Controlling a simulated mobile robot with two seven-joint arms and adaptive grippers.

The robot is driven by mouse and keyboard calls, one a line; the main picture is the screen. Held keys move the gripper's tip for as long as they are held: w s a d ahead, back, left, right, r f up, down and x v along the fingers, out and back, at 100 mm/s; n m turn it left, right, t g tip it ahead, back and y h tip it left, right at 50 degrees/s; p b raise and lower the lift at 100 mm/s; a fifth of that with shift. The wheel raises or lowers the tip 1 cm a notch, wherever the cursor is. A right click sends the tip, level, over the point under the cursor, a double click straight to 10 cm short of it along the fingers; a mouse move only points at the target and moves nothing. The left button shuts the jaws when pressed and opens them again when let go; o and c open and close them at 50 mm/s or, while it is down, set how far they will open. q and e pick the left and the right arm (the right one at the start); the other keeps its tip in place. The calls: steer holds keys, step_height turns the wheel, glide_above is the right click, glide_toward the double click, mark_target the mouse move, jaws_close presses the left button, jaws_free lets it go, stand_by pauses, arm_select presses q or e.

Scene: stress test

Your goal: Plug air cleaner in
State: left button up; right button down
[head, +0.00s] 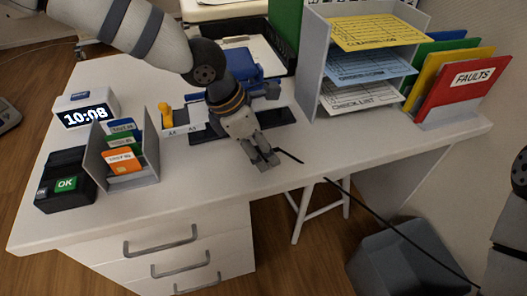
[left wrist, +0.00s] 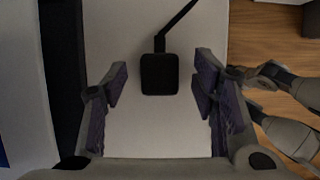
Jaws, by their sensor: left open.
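A black block-shaped plug (left wrist: 159,74) with a dark cord lies on the white desk (head: 205,195) in the left wrist view. The plug sits between the two spread fingers of my left gripper (left wrist: 159,88), with a gap on each side. In the head view, my left gripper (head: 266,160) is low over the desk near its front edge and hides the plug. The cord (head: 380,218) comes out beside it, crosses the front edge and runs down to the right. I cannot make out an air cleaner or a socket.
A clock (head: 85,110), a card holder (head: 125,160) and a black OK terminal (head: 65,182) stand at left. A paper tray rack (head: 313,65) and red folder (head: 465,85) stand at right. A grey bin (head: 400,262) is on the floor. The desk's front middle is clear.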

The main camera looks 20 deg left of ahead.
arm_select(q)
steer(key=c, duration=1.2)
steer(key=shift+o, duration=0.2)
steer(key=shift+r, duration=0.1)
